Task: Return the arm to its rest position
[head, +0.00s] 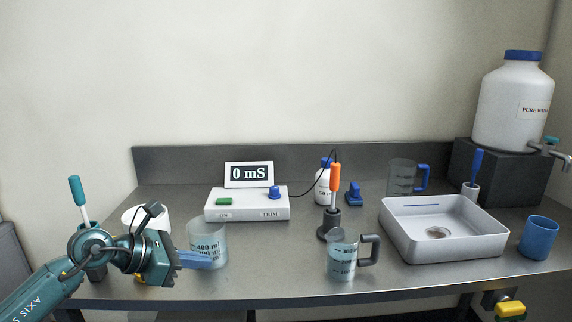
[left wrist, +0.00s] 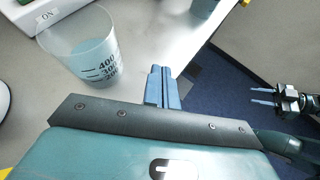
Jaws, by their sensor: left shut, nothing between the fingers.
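My left gripper (head: 208,259) is low at the left front of the bench in the head view, its blue fingers pointing right. The fingers are shut and empty, and they show pressed together in the left wrist view (left wrist: 161,86). A clear beaker (head: 208,236) with liquid stands by the fingertips; the fingers cover part of it in the head view. In the left wrist view the beaker (left wrist: 84,47) stands apart from the fingers. My right gripper (left wrist: 263,96) shows only in the left wrist view, off the bench over the blue floor, with its fingers apart and empty.
A white meter (head: 247,204) reads 0 mS. A probe in a black stand (head: 329,224), a handled jug (head: 342,262), a white basin (head: 388,236) and a blue cup (head: 538,238) stand to the right. A white round vessel (head: 137,217) and a teal-handled tool (head: 76,190) are near my left arm.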

